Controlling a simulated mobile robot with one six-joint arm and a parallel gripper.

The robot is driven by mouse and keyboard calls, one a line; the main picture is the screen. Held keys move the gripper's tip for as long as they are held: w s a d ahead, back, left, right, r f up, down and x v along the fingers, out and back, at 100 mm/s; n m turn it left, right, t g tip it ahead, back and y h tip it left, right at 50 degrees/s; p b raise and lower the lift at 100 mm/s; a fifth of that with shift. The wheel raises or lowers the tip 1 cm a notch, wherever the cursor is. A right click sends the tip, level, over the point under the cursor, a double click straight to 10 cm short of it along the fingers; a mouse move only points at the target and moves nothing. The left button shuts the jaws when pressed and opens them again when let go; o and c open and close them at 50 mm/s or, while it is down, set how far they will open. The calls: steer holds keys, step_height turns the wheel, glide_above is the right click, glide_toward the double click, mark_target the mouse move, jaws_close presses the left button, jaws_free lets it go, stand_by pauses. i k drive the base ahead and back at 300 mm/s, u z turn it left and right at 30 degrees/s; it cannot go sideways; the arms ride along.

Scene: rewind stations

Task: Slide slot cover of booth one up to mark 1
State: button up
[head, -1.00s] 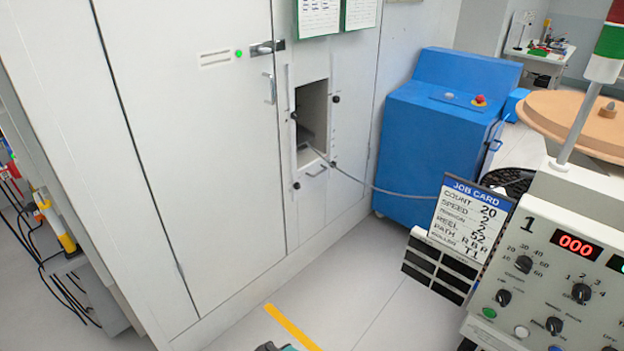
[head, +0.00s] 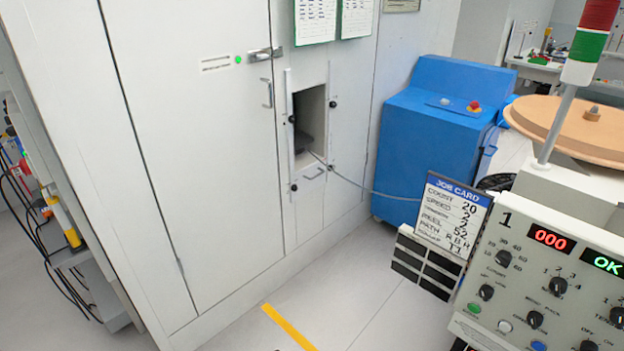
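The slot cover (head: 311,174) is a pale panel with a small handle, low in its frame on the white booth wall. Above it the slot opening (head: 310,120) stands open and dark inside. Black knobs sit on both sides of the opening. A grey cable (head: 365,186) comes out of the slot just above the cover and runs right past the blue cabinet. Mark numbers beside the slot are too small to read. My gripper is not in view.
A closed booth door (head: 205,130) with a latch stands left of the slot. A blue cabinet (head: 425,140) stands right of it. A job card (head: 452,215) and control console (head: 550,280) are at the right. The floor before the booth is clear, with a yellow stripe (head: 289,327).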

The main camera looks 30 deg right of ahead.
mark_target(314, 180)
steer(key=z, duration=0.1)
steer(key=i, duration=0.95)
steer(key=u, duration=0.05)
